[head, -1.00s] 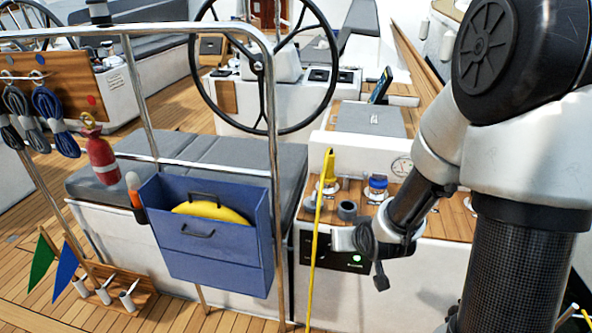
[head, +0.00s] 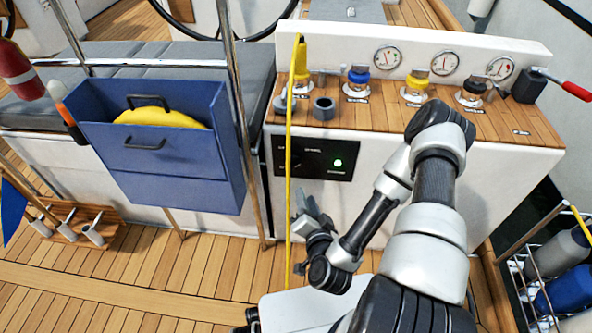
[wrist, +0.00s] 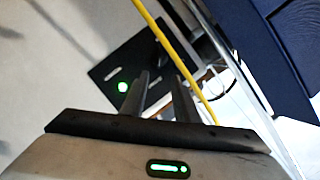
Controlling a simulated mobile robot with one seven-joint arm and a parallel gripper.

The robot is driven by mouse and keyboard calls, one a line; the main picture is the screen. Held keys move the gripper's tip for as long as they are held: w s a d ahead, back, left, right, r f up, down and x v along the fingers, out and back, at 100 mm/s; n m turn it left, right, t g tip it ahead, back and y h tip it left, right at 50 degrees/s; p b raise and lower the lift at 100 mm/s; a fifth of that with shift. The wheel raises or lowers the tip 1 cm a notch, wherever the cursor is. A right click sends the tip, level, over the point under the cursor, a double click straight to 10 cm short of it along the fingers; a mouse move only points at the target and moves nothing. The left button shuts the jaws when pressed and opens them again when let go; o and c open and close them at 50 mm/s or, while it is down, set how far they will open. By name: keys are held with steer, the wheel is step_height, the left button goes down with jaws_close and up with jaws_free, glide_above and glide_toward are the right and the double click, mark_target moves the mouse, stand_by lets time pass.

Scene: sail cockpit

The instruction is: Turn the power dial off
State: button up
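The black power panel (head: 318,170) is on the white front face of the console, with a lit green lamp (head: 338,163). The dial is dark on dark at the panel's left, partly behind the yellow pole, and its setting is unclear. My gripper (head: 310,203) is below the panel in the head view, apart from it. In the wrist view the panel (wrist: 150,60) and green lamp (wrist: 123,87) lie beyond my gripper (wrist: 160,80), whose two dark fingers stand apart with nothing between them.
A thin yellow pole (head: 289,215) stands upright before the panel's left part; it also crosses the wrist view (wrist: 178,60). A blue pouch (head: 190,170) hangs on the rail at left. The wooden console top (head: 385,118) holds several coloured fittings. A bottle rack (head: 530,285) is at right.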

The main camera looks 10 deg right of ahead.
mark_target(296, 167)
steer(key=b+x, duration=0.3)
steer(key=x, duration=1.3)
steer(key=shift+w, duration=0.25)
steer(key=shift+c, duration=0.5)
jaws_close()
